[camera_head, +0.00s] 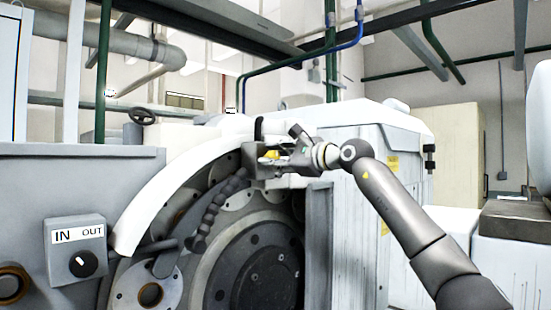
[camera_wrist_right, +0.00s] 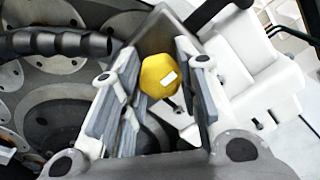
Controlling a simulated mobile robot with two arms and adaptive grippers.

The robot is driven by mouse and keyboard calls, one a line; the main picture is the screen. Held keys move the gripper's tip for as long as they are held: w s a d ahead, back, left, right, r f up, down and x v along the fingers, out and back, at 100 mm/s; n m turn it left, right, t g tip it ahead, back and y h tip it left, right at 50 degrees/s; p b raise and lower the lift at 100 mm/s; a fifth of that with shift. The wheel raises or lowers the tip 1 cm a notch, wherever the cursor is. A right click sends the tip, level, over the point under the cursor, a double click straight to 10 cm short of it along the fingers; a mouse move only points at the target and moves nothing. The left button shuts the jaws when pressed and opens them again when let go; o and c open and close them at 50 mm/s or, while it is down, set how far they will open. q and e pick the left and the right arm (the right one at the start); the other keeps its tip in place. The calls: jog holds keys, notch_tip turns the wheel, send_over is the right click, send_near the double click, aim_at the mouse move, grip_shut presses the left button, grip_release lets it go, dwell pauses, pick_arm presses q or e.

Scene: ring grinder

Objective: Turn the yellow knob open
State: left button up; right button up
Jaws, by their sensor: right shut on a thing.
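The yellow knob (camera_wrist_right: 158,77) sits on a grey block at the upper part of the grinder and has a small white mark on its face. In the head view only a small patch of the knob (camera_head: 272,154) shows behind the fingers. My right gripper (camera_head: 268,157) reaches in from the right at the knob. The exact contact is partly hidden by the fingers. My left gripper is not in view.
A black segmented hose (camera_head: 212,212) runs just left of the knob, beside the curved white guard (camera_head: 165,185). The large round wheel (camera_head: 262,275) lies below. A white machine housing (camera_head: 350,140) stands close on the right. A grey IN/OUT switch box (camera_head: 78,248) is at lower left.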

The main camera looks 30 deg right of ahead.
jog(key=shift+m, duration=0.3)
jog(key=m, duration=1)
jog(key=shift+m, duration=0.4)
jog(key=m, duration=0.5)
jog(key=shift+b, duration=0.35)
jog(key=m+b, duration=0.1)
jog(key=m, duration=0.5)
jog(key=shift+r, duration=0.1)
jog(key=o, duration=1)
jog(key=shift+d, duration=0.1)
jog(key=shift+o, duration=0.2)
